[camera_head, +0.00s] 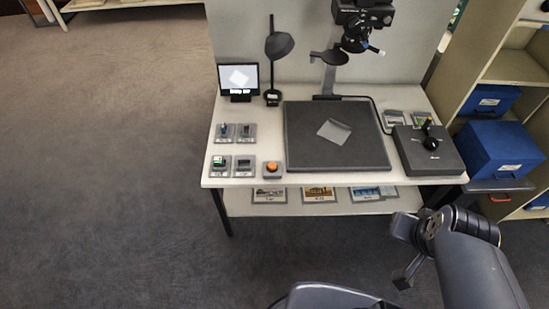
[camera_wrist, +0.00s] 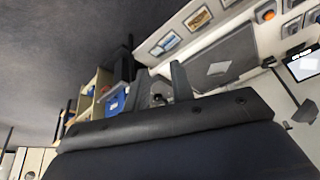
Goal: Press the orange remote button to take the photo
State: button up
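The orange remote button (camera_head: 272,168) sits on a small grey base near the front edge of the white table, left of the dark copy board (camera_head: 300,155). It also shows near the top right of the wrist view (camera_wrist: 267,13). A pale sheet with an uneven edge (camera_head: 334,131) lies on the board. The camera (camera_head: 362,25) hangs above it on a stand. A small screen (camera_head: 238,79) shows a white sheet shape and unreadable text. My gripper (camera_wrist: 160,78) is open and empty, with its fingers apart. It is away from the button, in front of the table's right side.
A control box with a black lever (camera_head: 430,150) stands right of the board. Shelves with blue boxes (camera_head: 498,150) stand at right. The floor at left is clear.

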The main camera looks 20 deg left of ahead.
grip_shut()
dwell(1.4)
